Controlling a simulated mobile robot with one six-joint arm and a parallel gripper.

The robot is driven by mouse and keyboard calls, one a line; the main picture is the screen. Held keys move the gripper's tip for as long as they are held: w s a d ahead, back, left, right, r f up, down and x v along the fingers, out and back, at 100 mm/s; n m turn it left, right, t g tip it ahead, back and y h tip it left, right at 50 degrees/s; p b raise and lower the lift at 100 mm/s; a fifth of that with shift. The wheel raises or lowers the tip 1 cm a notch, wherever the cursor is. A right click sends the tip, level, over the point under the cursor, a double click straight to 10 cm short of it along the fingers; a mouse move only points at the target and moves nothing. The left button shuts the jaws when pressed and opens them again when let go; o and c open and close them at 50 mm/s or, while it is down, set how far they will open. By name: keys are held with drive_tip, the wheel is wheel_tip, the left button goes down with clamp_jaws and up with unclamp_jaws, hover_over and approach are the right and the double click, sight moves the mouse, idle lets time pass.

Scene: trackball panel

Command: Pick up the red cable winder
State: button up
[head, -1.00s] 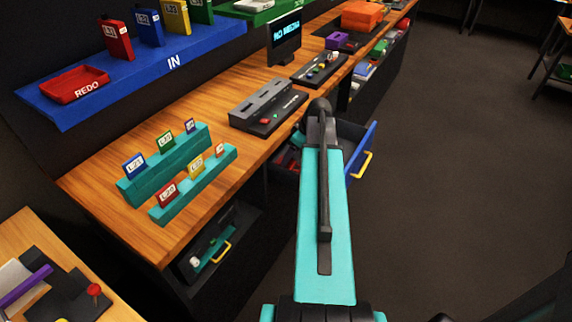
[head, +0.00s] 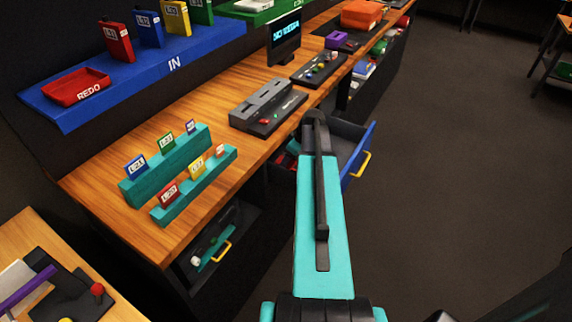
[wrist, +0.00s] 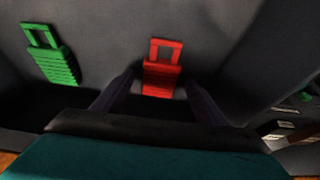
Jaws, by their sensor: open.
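In the wrist view a red cable winder (wrist: 161,72), with a ribbed body and a square loop at its top, lies on a dark grey surface. My gripper (wrist: 158,88) shows there as two dark fingers, open, one on each side of the winder's lower end, with gaps between. Nothing is held. I cannot tell the height of the fingers over the winder. In the head view my arm covers the gripper and most of the open drawer (head: 358,152), which has a blue front and a yellow handle.
A green cable winder (wrist: 52,58) lies to the left in the wrist view. The wooden desk (head: 215,115) holds card racks (head: 165,165), a grey panel (head: 265,108) and a screen (head: 284,42). Dark floor (head: 460,180) at the right is clear.

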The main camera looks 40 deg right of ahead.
drive_tip(key=shift+c, duration=0.5)
drive_tip(key=c, duration=1)
drive_tip(key=shift+d+r, duration=0.1)
drive_tip(key=shift+d, duration=0.05)
drive_tip(key=shift+c, duration=0.2)
drive_tip(key=shift+d+r+b, duration=0.2)
drive_tip(key=shift+d+b, duration=0.15)
drive_tip(key=shift+b, duration=0.1)
wheel_tip(320, 180, up, 6)
drive_tip(key=shift+r+b, duration=0.25)
drive_tip(key=shift+b, duration=0.5)
drive_tip(key=d+b, duration=0.3)
drive_tip(key=d, duration=1.6)
drive_tip(key=shift+w+b, duration=0.3)
drive_tip(key=shift+w, duration=0.15)
